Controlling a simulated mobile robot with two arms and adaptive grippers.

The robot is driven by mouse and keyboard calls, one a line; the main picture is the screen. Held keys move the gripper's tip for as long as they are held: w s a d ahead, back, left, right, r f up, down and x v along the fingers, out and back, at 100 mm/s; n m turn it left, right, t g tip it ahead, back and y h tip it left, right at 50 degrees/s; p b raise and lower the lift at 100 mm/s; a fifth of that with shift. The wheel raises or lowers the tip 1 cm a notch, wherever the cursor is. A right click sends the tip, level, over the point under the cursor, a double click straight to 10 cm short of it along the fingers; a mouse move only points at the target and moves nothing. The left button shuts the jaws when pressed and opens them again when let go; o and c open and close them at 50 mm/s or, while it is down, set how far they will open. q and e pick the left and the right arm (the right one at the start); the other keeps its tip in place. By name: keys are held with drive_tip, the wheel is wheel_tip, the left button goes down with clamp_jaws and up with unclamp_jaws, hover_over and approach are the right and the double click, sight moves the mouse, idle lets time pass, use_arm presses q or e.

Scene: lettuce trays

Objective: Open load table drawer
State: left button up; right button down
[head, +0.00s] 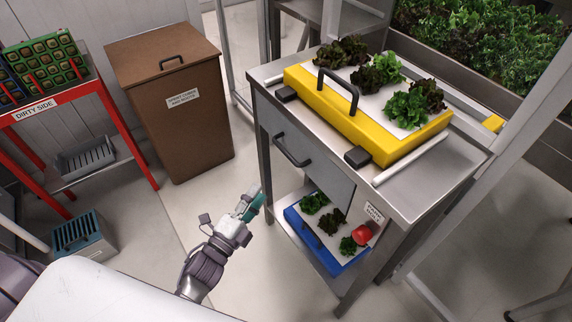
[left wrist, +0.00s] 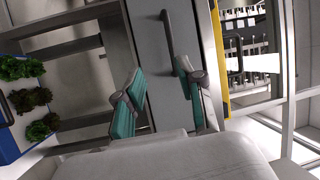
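The metal load table (head: 420,185) stands right of centre in the head view. Its grey drawer (head: 325,172) appears shut, with a dark bar handle (head: 291,150) on the front. In the left wrist view the handle (left wrist: 168,35) runs upright on the drawer front (left wrist: 160,75), ahead of the fingers. My left gripper (head: 250,205) is lower left of the handle in the head view, apart from it. In the left wrist view the teal fingers of this gripper (left wrist: 159,70) are spread with nothing between them. My right gripper is not in view.
A yellow tray (head: 335,108) with lettuces lies on the tabletop. A blue tray (head: 318,252) with lettuces and a red knob (head: 362,235) are below the drawer. A brown bin (head: 190,135) and red rack (head: 115,110) stand left. The floor between bin and table is clear.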

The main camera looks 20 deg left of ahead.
sight(286, 151)
use_arm(q)
drive_tip(key=shift+m, duration=0.4)
drive_tip(key=x, duration=0.4)
drive_tip(key=r+p+x, duration=0.1)
drive_tip(key=x, duration=0.4)
drive_tip(key=r+x, duration=0.1)
drive_tip(key=x, duration=0.4)
drive_tip(key=shift+s+d, duration=0.15)
drive_tip(key=shift+s, duration=0.05)
clamp_jaws()
